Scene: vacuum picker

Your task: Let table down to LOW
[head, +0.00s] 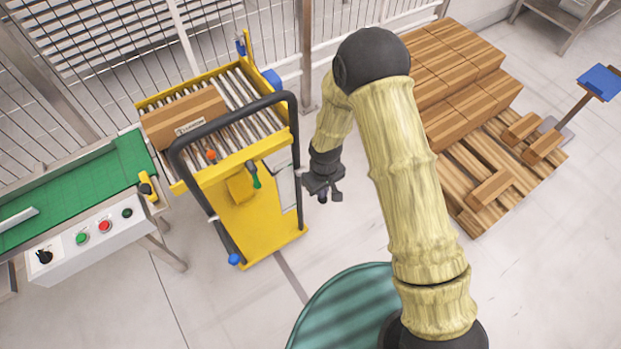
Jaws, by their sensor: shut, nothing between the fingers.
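A yellow lift table (250,215) with a roller top stands left of centre, with a black push handle around its near end. A cardboard box (184,116) lies on its rollers. On the front of the table are a small green-handled lever (254,174), a red-orange knob (211,155) and a pale panel (284,185). Any LOW marking is too small to read. My gripper (328,196) is shut and empty, hanging just right of the table's front and the handle's right post, apart from the lever.
A green conveyor (80,190) with a button box (95,240) stands at the left. A pallet (470,205) with stacked boxes (460,75) is at the right, near a blue-topped stand (600,82). A mesh fence runs behind. Open floor lies in front of the table.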

